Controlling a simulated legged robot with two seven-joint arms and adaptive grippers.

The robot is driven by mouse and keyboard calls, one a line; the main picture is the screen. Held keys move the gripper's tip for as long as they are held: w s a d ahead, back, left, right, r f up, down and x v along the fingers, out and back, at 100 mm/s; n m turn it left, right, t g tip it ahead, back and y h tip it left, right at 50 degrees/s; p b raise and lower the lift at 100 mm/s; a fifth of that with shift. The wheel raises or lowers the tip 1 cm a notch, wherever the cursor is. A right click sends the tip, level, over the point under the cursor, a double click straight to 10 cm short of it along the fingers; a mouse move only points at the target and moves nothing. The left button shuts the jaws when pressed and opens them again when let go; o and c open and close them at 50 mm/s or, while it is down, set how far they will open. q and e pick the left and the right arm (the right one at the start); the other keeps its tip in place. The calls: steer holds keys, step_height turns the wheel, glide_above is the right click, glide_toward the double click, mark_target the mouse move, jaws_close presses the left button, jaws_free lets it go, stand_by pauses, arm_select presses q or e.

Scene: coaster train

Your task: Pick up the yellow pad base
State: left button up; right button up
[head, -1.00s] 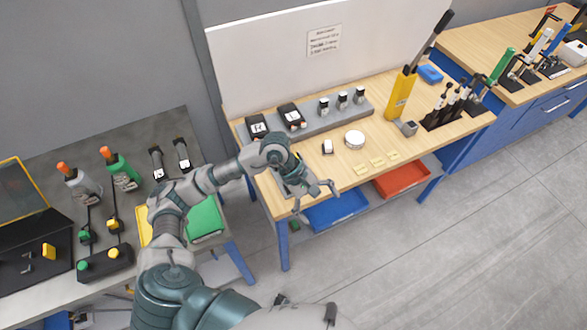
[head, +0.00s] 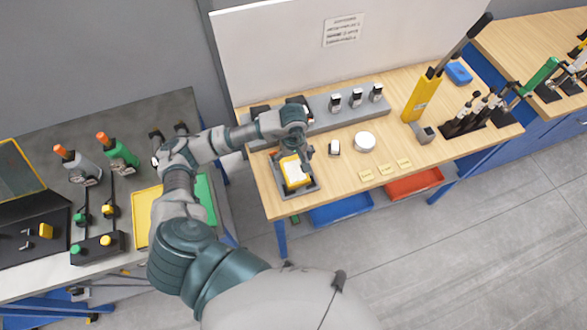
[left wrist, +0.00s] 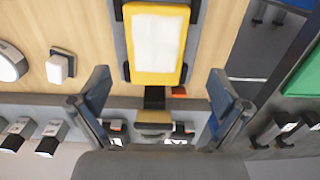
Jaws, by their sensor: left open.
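A yellow pad base (head: 284,179) with a white pad on top sits on a dark grey holder at the left front of the wooden bench. It shows large in the left wrist view (left wrist: 134,76), with a black and tan part at its near end. My left gripper (head: 300,152) is at the back end of the yellow base. Part of the base's back is hidden by the gripper. My right gripper is not seen.
A grey rack (head: 320,114) with several small devices stands behind. A small white-topped block (head: 334,147) and a round white disc (head: 364,141) lie to the right.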

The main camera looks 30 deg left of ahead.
mark_target(295, 171)
arm_select(q)
steer(key=f, duration=0.3)
steer(key=shift+w+f+p, duration=0.2)
steer(key=shift+f+p, duration=0.15)
steer(key=shift+f, duration=0.05)
step_height(295, 171, down, 4)
steer(key=shift+d+f+p, duration=0.15)
steer(key=shift+f+p, duration=0.05)
steer(key=shift+p, duration=0.45)
steer(key=shift+w+f, duration=0.1)
steer(key=shift+c, duration=0.5)
steer(key=c, duration=1.2)
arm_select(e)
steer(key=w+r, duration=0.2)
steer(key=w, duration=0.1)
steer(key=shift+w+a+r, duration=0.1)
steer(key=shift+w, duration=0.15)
